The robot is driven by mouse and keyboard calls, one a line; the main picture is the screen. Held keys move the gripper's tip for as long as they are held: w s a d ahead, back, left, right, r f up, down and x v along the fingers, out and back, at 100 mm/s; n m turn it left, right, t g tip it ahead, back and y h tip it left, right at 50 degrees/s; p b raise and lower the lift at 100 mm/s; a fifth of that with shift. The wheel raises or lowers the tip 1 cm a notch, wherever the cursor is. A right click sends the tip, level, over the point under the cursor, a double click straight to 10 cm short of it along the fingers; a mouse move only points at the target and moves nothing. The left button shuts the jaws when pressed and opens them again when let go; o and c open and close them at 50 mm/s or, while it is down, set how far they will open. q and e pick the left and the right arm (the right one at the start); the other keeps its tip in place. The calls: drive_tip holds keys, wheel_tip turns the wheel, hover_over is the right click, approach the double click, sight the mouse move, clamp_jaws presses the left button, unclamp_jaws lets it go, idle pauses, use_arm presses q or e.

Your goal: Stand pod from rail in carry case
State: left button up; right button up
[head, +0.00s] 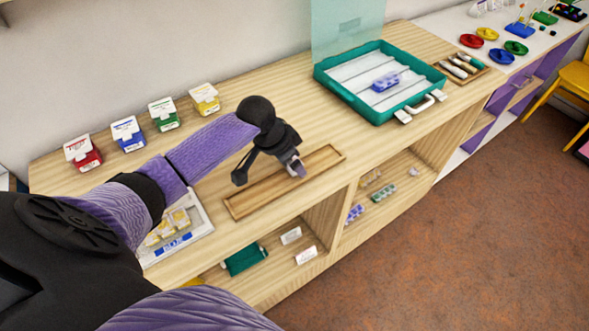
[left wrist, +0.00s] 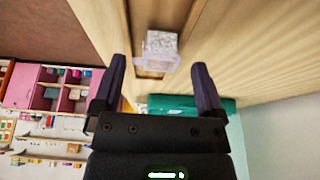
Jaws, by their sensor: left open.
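The long wooden rail (head: 245,201) lies on the counter top. A pale, see-through pod (left wrist: 160,44) with whitish contents stands in the rail, seen in the left wrist view. In the head view only a small pale part of it shows behind my finger. My left gripper (head: 268,172) is open above the rail, its fingers (left wrist: 159,72) spread to either side of the pod's line, not closed on it. The teal carry case (head: 331,87) stands open at the back right, with a blue pod (head: 386,80) inside. My right gripper is out of view.
Red, blue, green and yellow-labelled boxes (head: 125,133) line the wall side. A white tray (head: 196,225) with yellowish pods is left of the rail. A wooden tray (head: 475,74) with pale rolls sits right of the case. Counter between rail and case is clear.

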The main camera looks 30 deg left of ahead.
use_arm(q)
drive_tip(key=shift+x, duration=0.85)
drive_tip(key=shift+r, duration=0.1)
drive_tip(key=shift+c, duration=0.3)
drive_tip(key=shift+r, duration=0.1)
drive_tip(key=c, duration=1.1)
